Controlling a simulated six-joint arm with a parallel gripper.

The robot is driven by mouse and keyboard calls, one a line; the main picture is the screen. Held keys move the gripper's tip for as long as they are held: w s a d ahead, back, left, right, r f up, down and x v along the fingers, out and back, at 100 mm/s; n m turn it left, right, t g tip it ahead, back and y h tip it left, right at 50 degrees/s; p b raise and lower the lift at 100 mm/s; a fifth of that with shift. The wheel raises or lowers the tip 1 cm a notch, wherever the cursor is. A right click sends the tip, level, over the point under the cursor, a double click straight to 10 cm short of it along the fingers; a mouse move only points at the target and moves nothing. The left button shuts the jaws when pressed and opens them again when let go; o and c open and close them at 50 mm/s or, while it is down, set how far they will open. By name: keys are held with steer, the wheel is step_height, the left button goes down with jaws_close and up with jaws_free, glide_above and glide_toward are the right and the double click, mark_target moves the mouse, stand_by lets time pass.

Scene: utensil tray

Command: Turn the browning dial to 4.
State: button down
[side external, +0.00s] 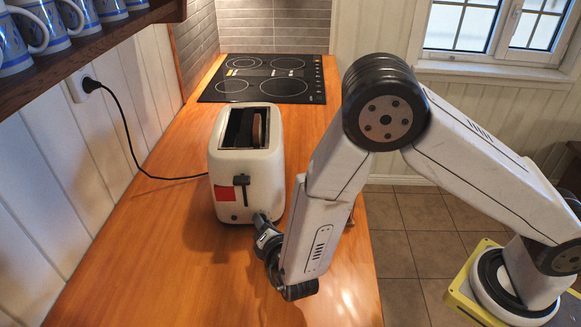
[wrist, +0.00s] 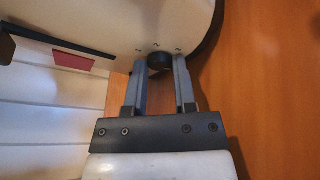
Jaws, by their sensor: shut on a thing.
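A cream toaster (side external: 246,165) stands upright on the wooden counter, with a slice of bread (side external: 256,130) showing in its slot. A dark lever (side external: 241,181) and a red patch (side external: 225,193) are on its front face. My gripper (side external: 262,220) reaches the lower right of that face. In the wrist view, my gripper (wrist: 160,68) is shut on the dark round browning dial (wrist: 160,62), one finger on each side. Small marks sit on the face around the dial. I cannot read the numbers or the setting. The red patch (wrist: 73,61) also shows in the wrist view.
A black cord (side external: 135,150) runs from the toaster to a wall plug at the left. A black cooktop (side external: 265,78) lies behind. Blue and white mugs (side external: 60,25) stand on a shelf at the upper left. The counter (side external: 170,265) in front is clear.

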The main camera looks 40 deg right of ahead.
stand_by(0.3)
steer(key=shift+c, duration=2.1)
jaws_free()
steer(key=shift+s, duration=0.1)
steer(key=shift+v, duration=3.8)
